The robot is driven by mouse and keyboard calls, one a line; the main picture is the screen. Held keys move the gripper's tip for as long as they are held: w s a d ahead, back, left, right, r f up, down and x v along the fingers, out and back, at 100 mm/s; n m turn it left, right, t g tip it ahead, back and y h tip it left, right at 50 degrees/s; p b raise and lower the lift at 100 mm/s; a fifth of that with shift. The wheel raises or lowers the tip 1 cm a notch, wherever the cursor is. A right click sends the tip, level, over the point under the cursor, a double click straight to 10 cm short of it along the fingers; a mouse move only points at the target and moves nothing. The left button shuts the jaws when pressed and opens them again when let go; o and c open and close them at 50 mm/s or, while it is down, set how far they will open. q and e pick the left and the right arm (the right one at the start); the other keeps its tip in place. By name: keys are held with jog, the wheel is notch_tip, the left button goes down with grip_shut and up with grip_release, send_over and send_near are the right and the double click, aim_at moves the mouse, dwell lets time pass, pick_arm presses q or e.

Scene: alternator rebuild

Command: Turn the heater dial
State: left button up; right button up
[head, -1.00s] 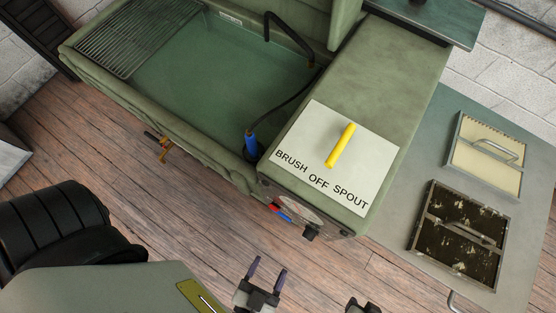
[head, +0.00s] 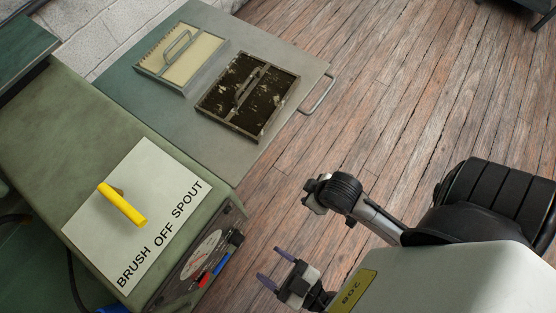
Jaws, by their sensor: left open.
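The green cabinet's side panel (head: 182,272) faces my left gripper. It carries a round pale face (head: 201,254), a red part (head: 204,279), a blue part (head: 221,264) and a small dark knob-like part (head: 236,238). I cannot tell which of these is the heater dial, as the panel is seen at a steep angle. My left gripper (head: 267,263), with two purple fingertips, is open and empty. It is to the right of the panel, apart from it. A dark end of my other arm (head: 318,194) shows higher up, its jaws not readable.
A sign (head: 150,245) reading "BRUSH OFF SPOUT" lies on the cabinet top with a yellow bar (head: 122,205) on it. A grey table (head: 215,130) behind holds a cream-filled tray (head: 203,65) and a dark-filled tray (head: 270,95). Wooden floor (head: 400,90) is open at right.

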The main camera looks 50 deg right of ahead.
aim_at(238, 239)
pick_arm(q)
jog(key=w+a, duration=0.1)
jog(key=w, duration=0.7)
jog(key=shift+c, duration=0.2)
jog(key=c, duration=0.9)
